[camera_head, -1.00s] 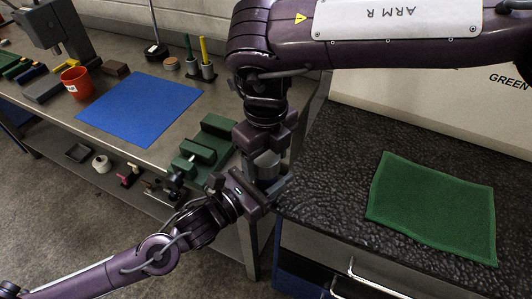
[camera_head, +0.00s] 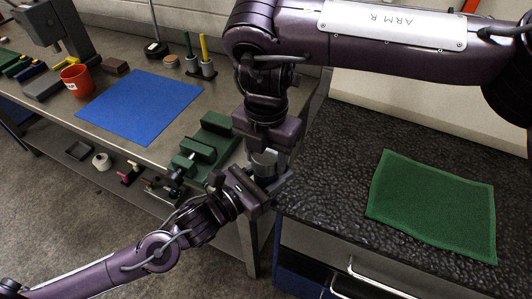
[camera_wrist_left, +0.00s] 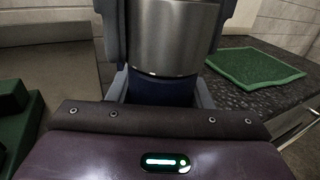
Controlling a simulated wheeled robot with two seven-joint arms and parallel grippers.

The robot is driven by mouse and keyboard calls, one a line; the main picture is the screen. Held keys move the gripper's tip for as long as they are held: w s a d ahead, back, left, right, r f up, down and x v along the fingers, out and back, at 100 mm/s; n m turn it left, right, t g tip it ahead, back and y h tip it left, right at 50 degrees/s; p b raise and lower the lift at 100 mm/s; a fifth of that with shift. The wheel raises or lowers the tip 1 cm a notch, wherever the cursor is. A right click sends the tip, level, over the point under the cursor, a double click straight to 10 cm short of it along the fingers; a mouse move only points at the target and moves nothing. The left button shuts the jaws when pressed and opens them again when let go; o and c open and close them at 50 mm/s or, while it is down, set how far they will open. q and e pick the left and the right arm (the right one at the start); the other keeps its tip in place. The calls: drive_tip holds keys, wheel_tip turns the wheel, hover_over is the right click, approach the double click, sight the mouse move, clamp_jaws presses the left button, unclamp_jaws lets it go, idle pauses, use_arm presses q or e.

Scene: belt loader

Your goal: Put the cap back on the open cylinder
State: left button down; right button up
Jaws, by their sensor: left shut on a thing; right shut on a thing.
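A cylinder (camera_head: 263,159) with a silver metal upper part is upright between my two grippers, over the gap between bench and black counter. My left gripper (camera_head: 272,183) is shut around it from the lower left. In the left wrist view the silver part (camera_wrist_left: 175,38) stands between the finger pads, with a dark blue section (camera_wrist_left: 162,88) below. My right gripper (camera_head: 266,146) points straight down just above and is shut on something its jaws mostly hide. I cannot make out the cap separately, nor whether it touches the cylinder.
A green fixture block (camera_head: 205,146) stands on the bench edge just left of the grippers. A blue mat (camera_head: 140,108), red cup (camera_head: 76,80) and small holders with pens (camera_head: 200,66) are further left. A green cloth (camera_head: 435,205) lies on the black counter at right.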

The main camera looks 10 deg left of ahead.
drive_tip(key=shift+m, duration=0.7)
drive_tip(key=o, duration=1.1)
drive_tip(key=shift+r, duration=0.1)
drive_tip(key=shift+s+r, duration=0.1)
drive_tip(key=shift+r, duration=2.15)
drive_tip(key=shift+c, duration=0.6)
drive_tip(key=shift+r+n, duration=0.55)
drive_tip(key=shift+n, duration=0.45)
wheel_tip(320, 180, up, 2)
drive_tip(key=n, duration=0.4)
drive_tip(key=shift+r+n, duration=0.15)
drive_tip(key=shift+n, duration=0.15)
